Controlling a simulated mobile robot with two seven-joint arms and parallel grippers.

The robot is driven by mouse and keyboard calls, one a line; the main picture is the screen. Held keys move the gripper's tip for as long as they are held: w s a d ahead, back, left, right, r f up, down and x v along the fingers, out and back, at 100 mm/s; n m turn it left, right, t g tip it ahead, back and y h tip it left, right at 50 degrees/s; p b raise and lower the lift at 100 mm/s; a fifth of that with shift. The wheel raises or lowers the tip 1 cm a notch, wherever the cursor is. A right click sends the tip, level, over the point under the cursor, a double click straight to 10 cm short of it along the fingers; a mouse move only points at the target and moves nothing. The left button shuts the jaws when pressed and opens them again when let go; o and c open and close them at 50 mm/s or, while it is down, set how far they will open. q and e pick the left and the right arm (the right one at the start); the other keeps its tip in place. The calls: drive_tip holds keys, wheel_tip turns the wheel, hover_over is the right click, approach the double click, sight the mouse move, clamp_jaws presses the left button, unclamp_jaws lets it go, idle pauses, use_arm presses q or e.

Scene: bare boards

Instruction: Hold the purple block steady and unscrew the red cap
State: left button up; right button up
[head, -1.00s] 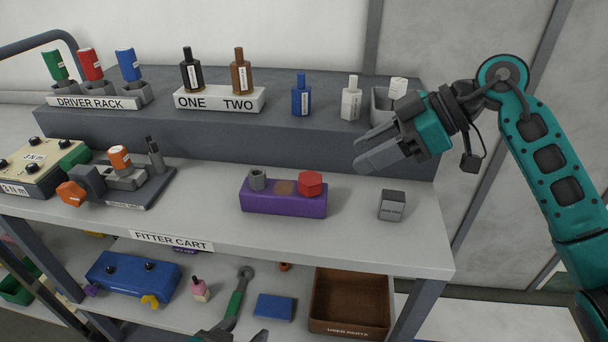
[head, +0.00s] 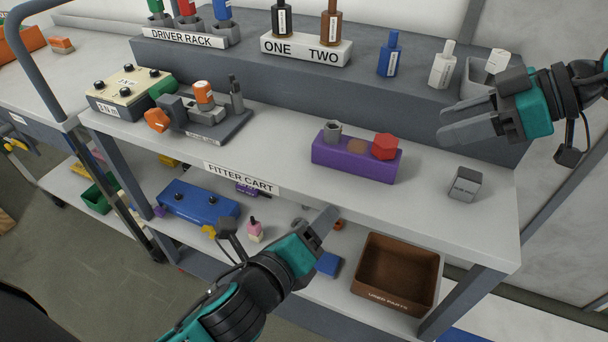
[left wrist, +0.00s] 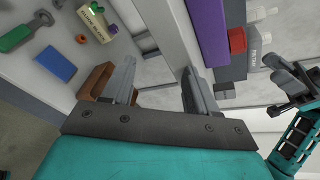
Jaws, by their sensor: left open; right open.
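The purple block (head: 352,163) lies on the cart's upper shelf, with a grey socket-like piece at its left end, a brown round spot in the middle and the red cap (head: 385,147) at its right end. My left gripper (head: 327,229) is open and empty, in front of the shelf edge and below the block. In the left wrist view the purple block (left wrist: 207,35) and red cap (left wrist: 237,40) show beyond the open fingers. My right gripper (head: 468,118) is open and empty, above and to the right of the red cap.
A grey cube (head: 465,184) stands right of the block. A grey fixture (head: 203,115) stands to the left. Bottles, including a blue one (head: 390,54), line the raised step behind. A brown bin (head: 398,272) sits on the lower shelf. The upper shelf before the block is clear.

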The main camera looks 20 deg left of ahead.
sight(330, 132)
use_arm(q)
wheel_tip(330, 132, up, 10)
drive_tip(key=a+m+t+y, duration=0.2)
drive_tip(key=m+t, duration=0.1)
drive_tip(key=m, duration=0.6)
drive_tip(key=w, duration=1.3)
drive_tip(key=shift+w+d, duration=0.1)
drive_tip(key=shift+w, duration=0.2)
clamp_jaws()
drive_tip(key=shift+c, duration=0.4)
unclamp_jaws()
drive_tip(key=shift+c, duration=0.3)
clamp_jaws()
